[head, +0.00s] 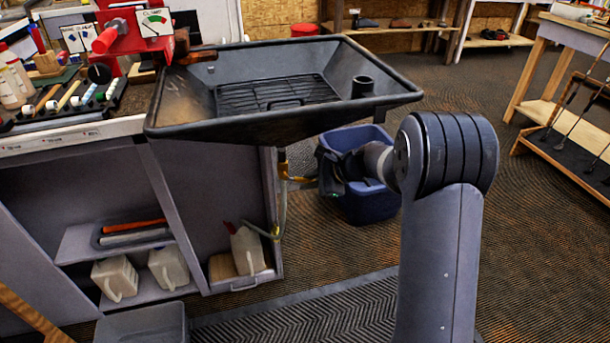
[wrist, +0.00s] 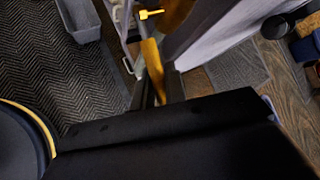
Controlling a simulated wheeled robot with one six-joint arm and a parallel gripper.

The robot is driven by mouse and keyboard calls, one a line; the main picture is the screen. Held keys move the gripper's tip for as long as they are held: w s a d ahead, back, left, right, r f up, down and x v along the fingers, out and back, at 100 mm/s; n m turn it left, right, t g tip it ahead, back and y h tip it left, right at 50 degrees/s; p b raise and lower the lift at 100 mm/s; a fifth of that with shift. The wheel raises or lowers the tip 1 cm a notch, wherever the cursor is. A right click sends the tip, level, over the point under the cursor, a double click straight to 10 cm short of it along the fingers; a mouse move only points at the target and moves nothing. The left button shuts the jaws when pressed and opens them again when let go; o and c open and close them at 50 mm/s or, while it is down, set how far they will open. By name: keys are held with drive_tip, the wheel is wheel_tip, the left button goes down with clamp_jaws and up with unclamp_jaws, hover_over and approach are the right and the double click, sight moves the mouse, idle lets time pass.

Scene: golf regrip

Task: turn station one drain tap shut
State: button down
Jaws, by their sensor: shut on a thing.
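The station one drain tap (head: 285,172) is a small yellow fitting with a lever, below the front right of the dark sink basin (head: 250,127). A pale hose (head: 282,212) hangs from it. My gripper (head: 317,181) reaches in from the right at the tap's height and is shut on the yellow lever. The exact contact is small and partly hidden by the gripper body. In the wrist view, a yellow piece (wrist: 153,66) that looks like the tap stands just beyond my dark gripper body, which covers the lower part. The lever's exact angle is unclear.
A blue bin (head: 365,203) stands on the floor below and behind my gripper. The grey cabinet (head: 165,190) with white jugs (head: 116,277) is at left. A grey tub (head: 142,325) and a ribbed mat (head: 300,315) lie in front. Carpet at right is open.

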drive_tip(key=shift+d+r+n+h+p, duration=0.2)
drive_tip(key=shift+r+n+h+p, duration=0.3)
drive_tip(key=shift+r+h+p, duration=0.9)
drive_tip(key=shift+f+p, duration=0.4)
drive_tip(key=shift+f, duration=0.1)
drive_tip(key=c, duration=1.4)
unclamp_jaws()
drive_tip(key=shift+c, duration=0.2)
drive_tip(key=shift+d+r, duration=0.2)
drive_tip(key=shift+r, duration=0.05)
drive_tip(key=s+d+r, duration=0.3)
drive_tip(key=s+d, duration=0.6)
drive_tip(key=d, duration=0.2)
drive_tip(key=shift+s+d, duration=0.15)
drive_tip(key=shift+d, duration=0.2)
